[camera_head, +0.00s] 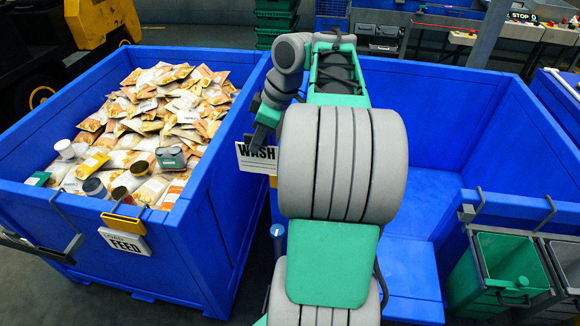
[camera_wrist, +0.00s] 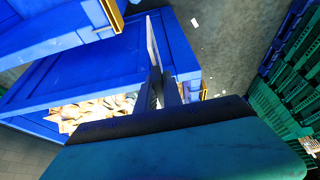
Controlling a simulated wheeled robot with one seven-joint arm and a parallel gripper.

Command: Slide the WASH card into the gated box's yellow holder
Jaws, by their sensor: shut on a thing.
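The white WASH card (camera_head: 256,161) hangs upright from my gripper (camera_head: 257,140) in the head view, its lettering partly covered by the fingers and arm. In the wrist view the card (camera_wrist: 152,42) shows nearly edge-on between the shut fingers (camera_wrist: 157,88). The gated blue box (camera_head: 440,85) is at the right, its left part hidden behind my arm. A bit of a yellow holder (camera_head: 273,182) shows just below the card's right end. In the wrist view a yellow holder (camera_wrist: 116,13) is at the upper left, apart from the card.
The left blue box (camera_head: 195,225) is full of food packets with several jars and cans on top. Its front bears a FEED card (camera_head: 125,242) under a yellow holder (camera_head: 122,222). A narrow floor gap separates the two boxes.

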